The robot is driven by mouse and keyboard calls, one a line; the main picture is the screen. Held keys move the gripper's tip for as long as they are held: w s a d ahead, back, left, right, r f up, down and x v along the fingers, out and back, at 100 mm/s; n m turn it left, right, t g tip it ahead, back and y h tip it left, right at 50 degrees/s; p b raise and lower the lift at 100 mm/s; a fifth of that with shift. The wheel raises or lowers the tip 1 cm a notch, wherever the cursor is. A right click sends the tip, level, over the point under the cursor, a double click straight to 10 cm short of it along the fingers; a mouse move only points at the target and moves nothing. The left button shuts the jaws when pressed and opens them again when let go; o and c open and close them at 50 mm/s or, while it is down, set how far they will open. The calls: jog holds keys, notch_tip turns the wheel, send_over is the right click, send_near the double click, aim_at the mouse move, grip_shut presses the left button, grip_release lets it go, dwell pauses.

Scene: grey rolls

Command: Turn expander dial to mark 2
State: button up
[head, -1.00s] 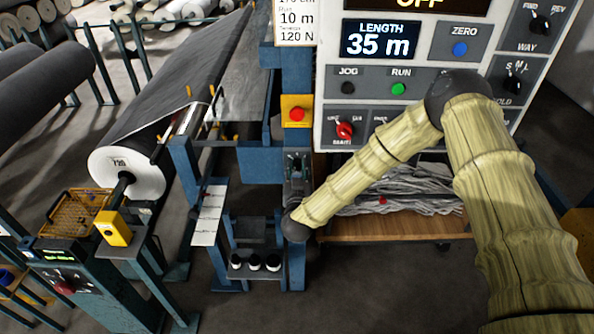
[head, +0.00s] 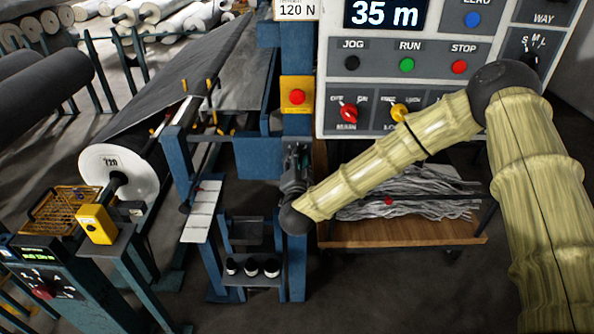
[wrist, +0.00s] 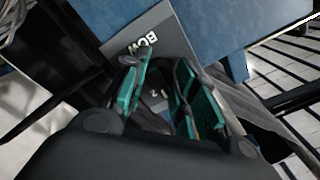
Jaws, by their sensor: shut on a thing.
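A grey plate lettered BOW (wrist: 172,38) shows in the wrist view, fixed beside a blue post. A small mark that looks like a 2 shows on it between my fingers. My gripper (wrist: 158,78) has its green-padded fingers on both sides of the plate's middle, shut on the expander dial. The dial itself is mostly hidden by the fingers, so its pointer and setting cannot be read.
The control panel (head: 425,75) hangs right of the upright, above a wooden shelf (head: 400,231) of grey scrap. A yellow box with a red button (head: 297,96) sits above my gripper. The big roll (head: 112,172) and roller frame stand to the left.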

jog(key=m+b, duration=0.4)
jog(key=shift+f+m+b, duration=0.3)
jog(key=m+b, duration=0.3)
jog(key=shift+r+m, duration=0.25)
jog(key=shift+m, duration=0.15)
jog(key=o, duration=1)
jog(key=shift+o, duration=0.2)
jog(key=shift+r, duration=0.1)
jog(key=s, duration=1.2)
